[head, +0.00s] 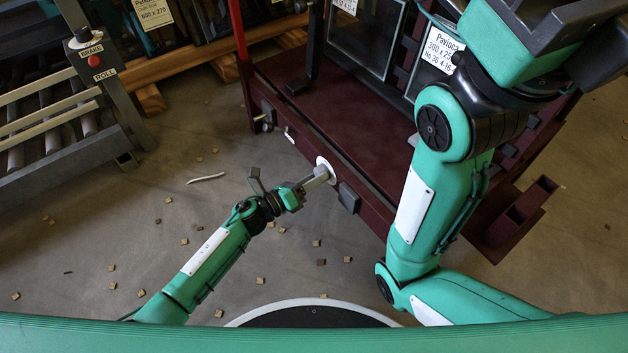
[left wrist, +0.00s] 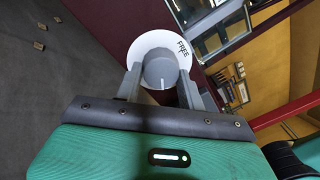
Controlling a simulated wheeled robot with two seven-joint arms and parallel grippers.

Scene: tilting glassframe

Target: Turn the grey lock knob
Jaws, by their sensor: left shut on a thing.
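The grey lock knob (left wrist: 161,72) shows in the left wrist view, round, with a short white line on its face. It sits on a white disc (left wrist: 147,46) that reads "FREE" at its upper right. My left gripper (left wrist: 159,88) has one finger on each side of the knob and is shut on it. In the head view my left gripper (head: 318,179) reaches the white disc (head: 327,164) on the side beam of the dark red frame (head: 371,206). The fingers largely hide the knob there.
Glass panes (head: 366,38) and a white label (head: 441,50) stand on the dark red frame. A roller conveyor (head: 50,118) with a brake box (head: 85,38) is at the left.

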